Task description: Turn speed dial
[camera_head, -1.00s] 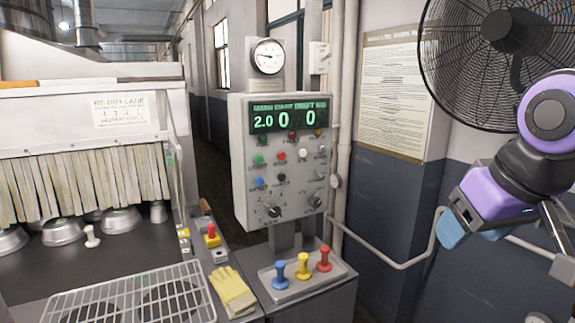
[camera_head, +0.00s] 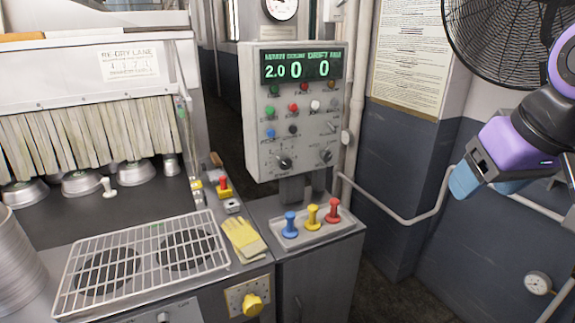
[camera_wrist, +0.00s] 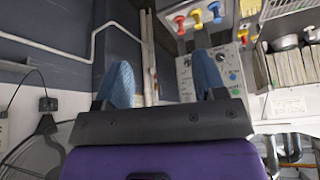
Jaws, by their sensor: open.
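A grey control panel (camera_head: 260,110) stands on a post behind a cabinet. Two dark dials sit low on its face, a left dial (camera_head: 284,162) and a right dial (camera_head: 326,156). Their labels are too small to tell which sets speed. The green display (camera_head: 300,69) above reads 2.0, 0 and 0. My gripper (camera_head: 486,187) is open and empty, with blue fingers, well to the right of the panel and apart from it. In the wrist view the open fingers (camera_wrist: 161,66) point toward the panel (camera_wrist: 222,68), which the right finger partly hides.
Blue (camera_head: 290,225), yellow (camera_head: 312,218) and red (camera_head: 332,211) levers stand on the cabinet below the panel. A yellow glove (camera_head: 243,238) lies beside a wire rack (camera_head: 140,260). A yellow knob (camera_head: 252,304) is on the front. A pipe rail (camera_head: 400,213) and fan (camera_head: 500,35) are at right.

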